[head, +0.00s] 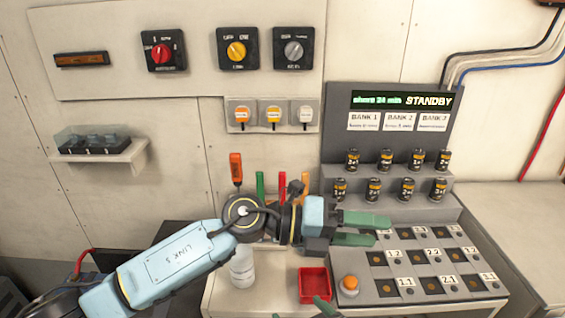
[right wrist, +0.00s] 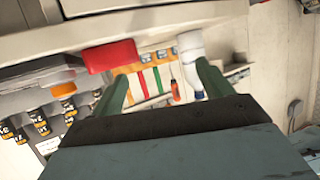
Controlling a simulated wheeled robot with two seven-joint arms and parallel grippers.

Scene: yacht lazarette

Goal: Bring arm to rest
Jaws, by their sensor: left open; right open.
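My left arm reaches in from the left in the head view. Its gripper (head: 382,230) has two green fingers, spread apart with nothing between them, over the left part of the console's slot panel (head: 428,262). My right gripper (right wrist: 162,70) is open and empty in the right wrist view, its green fingers wide apart. In the head view only green finger tips (head: 325,306) show at the bottom edge, near the red tray (head: 313,284). The rest of the right arm is out of the head view.
An orange button (head: 348,284) sits beside the tray. Coloured-handled tools (head: 236,168) hang at the wall. Several black batteries (head: 407,187) stand on the console steps. The right counter (head: 520,225) is clear.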

